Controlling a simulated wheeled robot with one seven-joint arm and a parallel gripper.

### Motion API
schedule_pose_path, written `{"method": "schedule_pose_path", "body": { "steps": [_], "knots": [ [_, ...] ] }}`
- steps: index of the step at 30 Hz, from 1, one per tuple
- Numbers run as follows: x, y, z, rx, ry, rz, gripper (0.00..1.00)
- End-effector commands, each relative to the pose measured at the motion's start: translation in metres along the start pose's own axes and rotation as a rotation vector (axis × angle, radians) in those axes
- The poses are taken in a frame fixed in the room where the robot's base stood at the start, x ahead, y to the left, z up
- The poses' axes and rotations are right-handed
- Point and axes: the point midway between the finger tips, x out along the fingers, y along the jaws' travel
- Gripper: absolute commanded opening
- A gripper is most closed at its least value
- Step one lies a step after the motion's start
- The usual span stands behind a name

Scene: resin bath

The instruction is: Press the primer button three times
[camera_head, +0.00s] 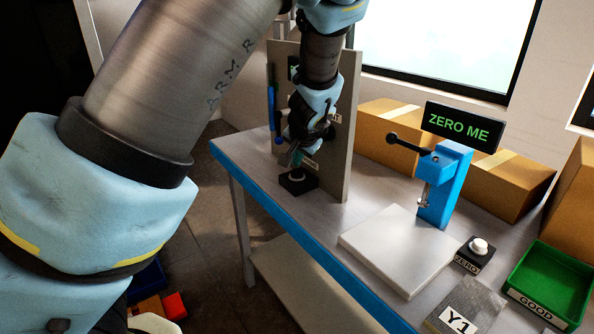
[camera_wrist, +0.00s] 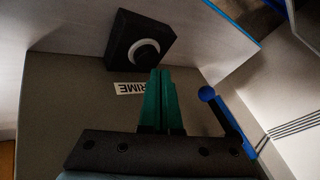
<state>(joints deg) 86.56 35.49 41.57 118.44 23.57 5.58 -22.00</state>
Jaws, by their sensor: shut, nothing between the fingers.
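In the head view, the box (camera_head: 292,186) stands on the table at the foot of an upright grey panel (camera_head: 345,150). A label (camera_wrist: 130,88) reading PRIME is partly hidden by my fingers. My gripper (camera_head: 295,162) is just above the button in the head view. Its green fingers (camera_wrist: 161,72) are shut with nothing between them. Whether they touch the cap I cannot tell.
A blue lever (camera_wrist: 222,115) is right of my fingers. Right on the table (camera_head: 325,220) are a white plate (camera_head: 395,250), a blue press (camera_head: 445,185) with a ZERO ME display (camera_head: 458,132), a ZERO button (camera_head: 478,246) and a green GOOD tray (camera_head: 548,313). Cardboard boxes (camera_head: 385,150) stand behind.

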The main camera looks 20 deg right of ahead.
Motion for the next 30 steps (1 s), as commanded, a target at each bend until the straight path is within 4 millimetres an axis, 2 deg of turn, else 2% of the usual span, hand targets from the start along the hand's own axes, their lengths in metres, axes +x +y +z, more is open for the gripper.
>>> {"method": "schedule_pose_path", "body": {
  "steps": [8, 22, 30],
  "knots": [
    [-0.005, -0.003, -0.003, 0.000, 0.001, 0.000, 0.00],
    [-0.039, -0.021, -0.021, 0.000, 0.001, 0.000, 0.00],
    [-0.040, -0.021, -0.021, 0.001, 0.001, 0.000, 0.00]
  ]
}}
